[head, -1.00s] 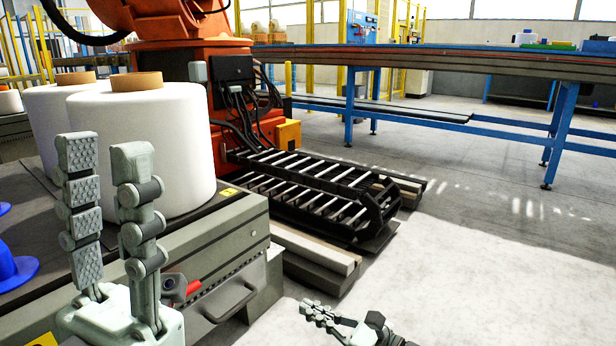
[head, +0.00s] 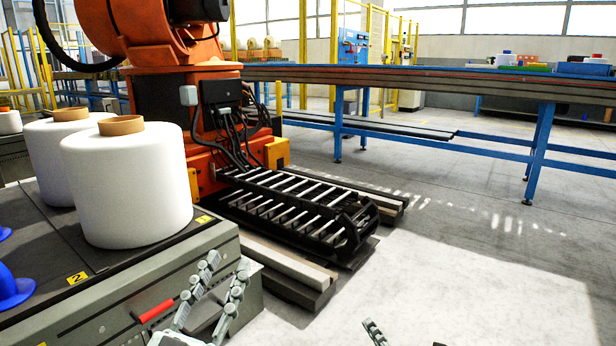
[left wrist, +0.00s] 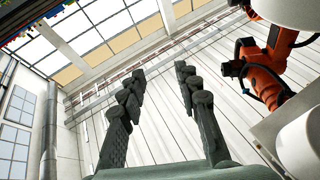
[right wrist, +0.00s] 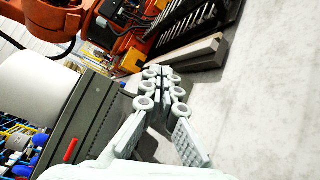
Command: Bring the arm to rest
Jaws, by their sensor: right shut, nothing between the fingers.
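My left gripper (head: 228,266) is at the bottom of the head view, beside the front of the grey machine. Its two fingers stand apart with nothing between them; the left wrist view also shows them open (left wrist: 160,70) against the ceiling and wall. My right gripper (head: 374,332) shows only as a fingertip at the bottom edge of the head view. In the right wrist view its fingers (right wrist: 161,72) meet at the tips and hold nothing, above the floor. Most of the right arm is out of the head view.
White yarn bobbins (head: 125,190) stand on the grey machine top (head: 95,262) at left. Its red handle (head: 157,311) is close to my left gripper. An orange robot (head: 160,95) and a black roller rack (head: 300,205) stand behind. Bare floor (head: 470,270) lies at right.

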